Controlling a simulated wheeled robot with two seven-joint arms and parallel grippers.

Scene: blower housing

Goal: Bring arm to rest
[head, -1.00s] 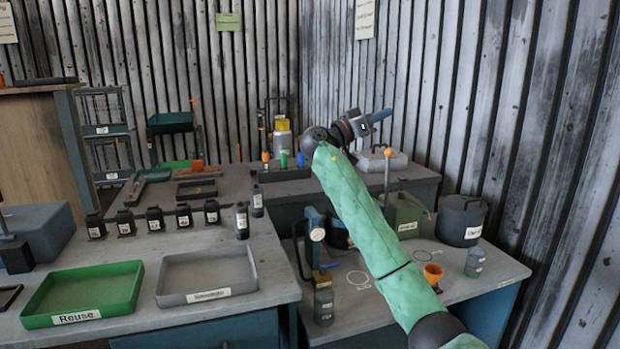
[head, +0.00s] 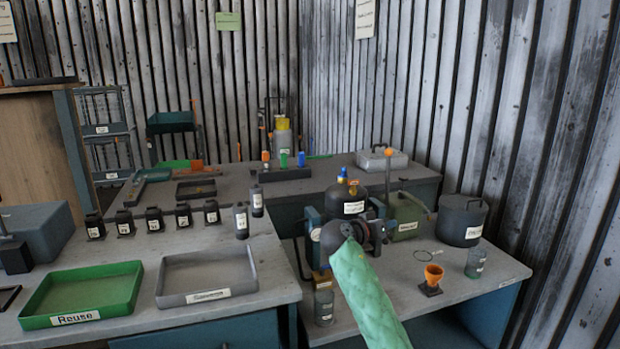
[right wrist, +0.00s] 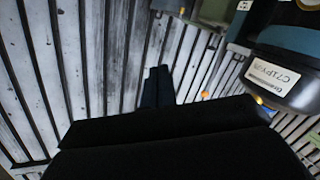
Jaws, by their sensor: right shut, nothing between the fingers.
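My right arm (head: 368,300), in a green quilted sleeve, reaches up from the bottom of the head view over the right-hand bench. My right gripper (head: 376,231) is at its end, in front of the dark labelled tank (head: 348,205) and left of the green canister (head: 405,214). It points mostly away, so its fingers are hard to make out there. In the right wrist view the dark blue fingers (right wrist: 157,87) are together, with nothing between them. My left gripper is in neither view.
A green tray (head: 82,292) and a grey tray (head: 207,274) lie on the left bench.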

